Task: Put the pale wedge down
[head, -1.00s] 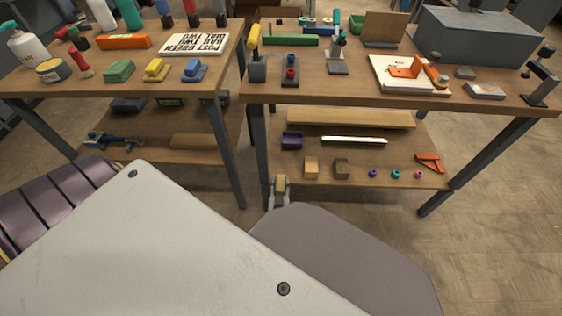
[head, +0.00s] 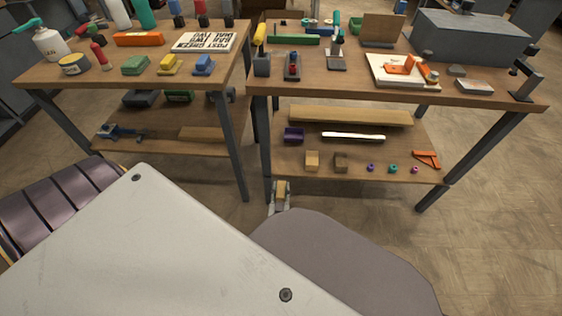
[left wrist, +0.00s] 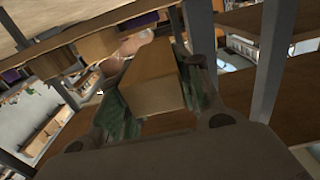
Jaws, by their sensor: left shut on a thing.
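My left gripper (head: 280,188) is low in front of the right bench's lower shelf, beside the bench's front-left leg. It is shut on the pale wedge (head: 281,197), a tan wooden piece that looks small in the head view. In the left wrist view the wedge (left wrist: 154,82) fills the space between the two fingers (left wrist: 160,85). It is held clear of the shelf, as far as I can see. My right gripper is in neither view.
The bench leg (head: 265,150) stands close to my gripper.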

